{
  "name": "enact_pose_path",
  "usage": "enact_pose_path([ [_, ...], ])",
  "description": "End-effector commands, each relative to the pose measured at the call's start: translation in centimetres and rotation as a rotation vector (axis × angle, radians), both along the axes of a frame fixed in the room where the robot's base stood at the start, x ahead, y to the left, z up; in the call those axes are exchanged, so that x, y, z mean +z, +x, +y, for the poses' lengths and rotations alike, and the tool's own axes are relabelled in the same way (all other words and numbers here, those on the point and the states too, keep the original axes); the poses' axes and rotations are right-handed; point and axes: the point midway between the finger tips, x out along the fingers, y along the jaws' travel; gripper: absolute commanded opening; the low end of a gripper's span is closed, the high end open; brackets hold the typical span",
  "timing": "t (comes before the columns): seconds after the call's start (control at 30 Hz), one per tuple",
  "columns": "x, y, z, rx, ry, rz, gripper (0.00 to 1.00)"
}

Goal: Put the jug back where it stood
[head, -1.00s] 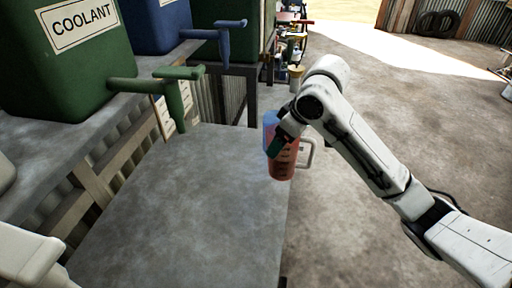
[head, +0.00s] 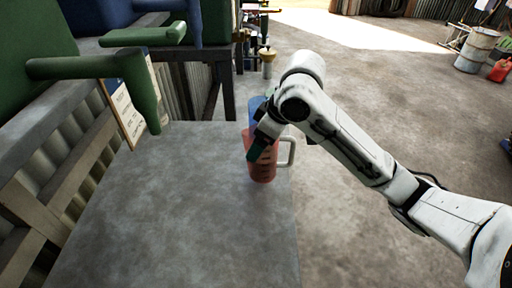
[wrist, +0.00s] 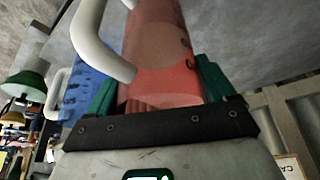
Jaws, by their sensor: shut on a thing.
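The red jug (head: 264,170) is see-through, with dark measuring marks and a white handle on its right in the head view. My gripper (head: 257,148) is shut on it, and the jug looks upright. In the wrist view the red jug (wrist: 165,55) sits between the green fingers of my gripper (wrist: 158,85). The jug is at the right edge of the grey bench top (head: 165,215); I cannot tell whether it touches the top. A blue jug (head: 257,104) shows behind it, and also left of it in the wrist view (wrist: 82,95).
Green and blue tanks with taps (head: 130,36) stand on the left, their spouts reaching over the bench. A notice board (head: 130,105) leans below them. Most of the bench top is bare. Open concrete floor (head: 400,110) lies to the right, with a drum (head: 477,50) far off.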

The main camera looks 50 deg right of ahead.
Motion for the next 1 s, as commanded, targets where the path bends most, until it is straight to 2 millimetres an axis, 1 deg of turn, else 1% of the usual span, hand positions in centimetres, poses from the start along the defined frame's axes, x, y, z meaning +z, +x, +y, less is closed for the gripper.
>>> enact_pose_path([
  [0.03, -1.07, -0.36, -0.11, -0.002, -0.002, -0.005, 0.29],
  [0.1, -1.48, -0.68, -0.13, -0.003, -0.002, -0.004, 0.29],
  [0.4, -1.35, -0.81, -0.04, -0.001, -0.002, -0.004, 0.29],
  [0.57, -1.86, -0.80, -0.02, -0.002, -0.001, -0.004, 0.29],
  [0.6, -1.83, -0.81, -0.02, -0.002, -0.001, -0.003, 0.85],
  [0.77, -1.78, -0.80, -0.03, -0.002, -0.001, -0.002, 1.00],
  [1.0, -1.67, -0.81, -0.04, -0.001, -0.002, -0.003, 1.00],
])
